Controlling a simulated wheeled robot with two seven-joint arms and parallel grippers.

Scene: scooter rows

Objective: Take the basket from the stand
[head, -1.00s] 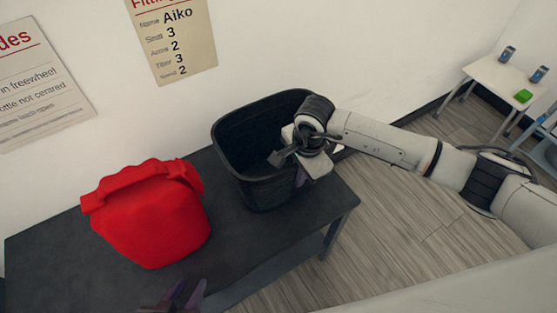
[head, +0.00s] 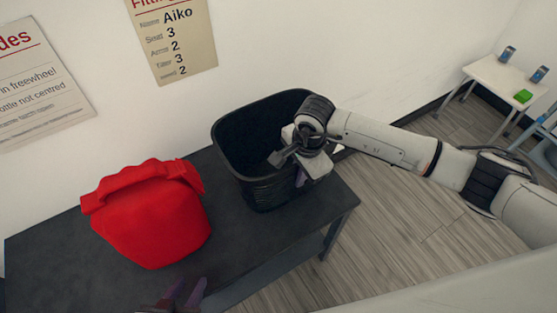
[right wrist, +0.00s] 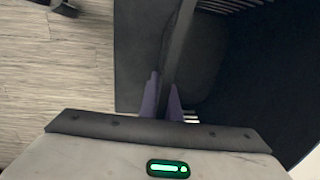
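The black basket (head: 240,150) stands upright on the dark stand (head: 60,255), near its right end. My right gripper (head: 299,176) reaches in from the right at the basket's near right rim. In the right wrist view its purple fingers (right wrist: 163,98) lie on either side of the basket's rim (right wrist: 174,60), close against it. The basket's inside is partly hidden by the right wrist. My left gripper (head: 184,292) shows at the bottom edge of the head view, its two purple fingertips apart and empty, in front of the red bag.
A wall with posters (head: 175,40) is close behind. A small white table (head: 505,85) with small objects stands far right. The wood floor (head: 400,240) between is clear.

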